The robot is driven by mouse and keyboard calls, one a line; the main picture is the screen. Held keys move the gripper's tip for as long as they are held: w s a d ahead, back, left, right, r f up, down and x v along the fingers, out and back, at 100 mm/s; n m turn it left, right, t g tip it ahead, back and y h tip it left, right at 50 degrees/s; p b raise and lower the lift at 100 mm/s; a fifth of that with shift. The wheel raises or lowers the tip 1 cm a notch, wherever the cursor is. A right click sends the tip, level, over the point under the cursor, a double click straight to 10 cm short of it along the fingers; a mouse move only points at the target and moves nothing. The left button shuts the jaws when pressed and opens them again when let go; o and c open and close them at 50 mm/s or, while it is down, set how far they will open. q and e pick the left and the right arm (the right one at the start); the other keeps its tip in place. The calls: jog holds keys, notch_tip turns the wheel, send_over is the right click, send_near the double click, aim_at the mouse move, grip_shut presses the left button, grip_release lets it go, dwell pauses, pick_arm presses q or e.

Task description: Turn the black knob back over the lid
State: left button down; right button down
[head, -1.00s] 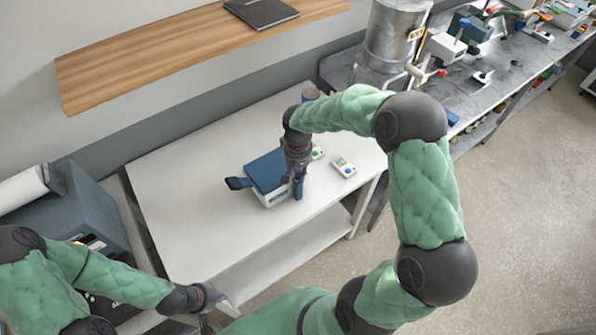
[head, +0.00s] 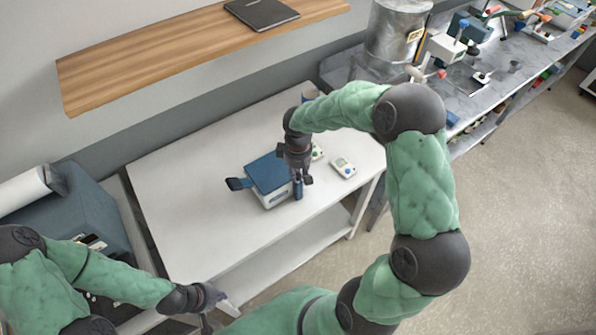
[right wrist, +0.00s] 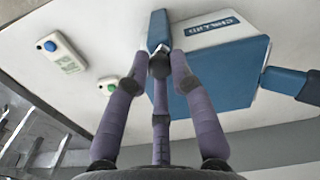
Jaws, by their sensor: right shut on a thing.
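A white box (right wrist: 213,37) with a blue lid (head: 268,173) sits on the white table. Its blue lid also shows in the right wrist view (right wrist: 225,75). One blue flap (head: 238,183) sticks out from its left side and another (head: 298,188) from its right side in the head view. My right gripper (head: 302,180) is at the right edge of the box. In the right wrist view its fingers close around the small black knob (right wrist: 159,63) beside the lid edge, which they partly hide. My left gripper (head: 220,298) is low at the table's front edge, away from the box; its finger opening is unclear.
Two small white devices with buttons lie right of the box, one (head: 343,166) clear and one (head: 317,152) near my right wrist. A wooden shelf (head: 170,58) hangs on the wall. The table's left part (head: 190,170) is free.

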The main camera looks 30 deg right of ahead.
aim_at(298, 175)
jog(key=n+p, duration=0.1)
jog(key=n, duration=0.4)
jog(key=shift+n, duration=0.4)
jog(key=n+p, duration=0.2)
jog(key=n, duration=0.2)
jog(key=shift+n, duration=0.3)
jog(key=c, duration=1.1)
grip_release()
notch_tip(298, 175, up, 12)
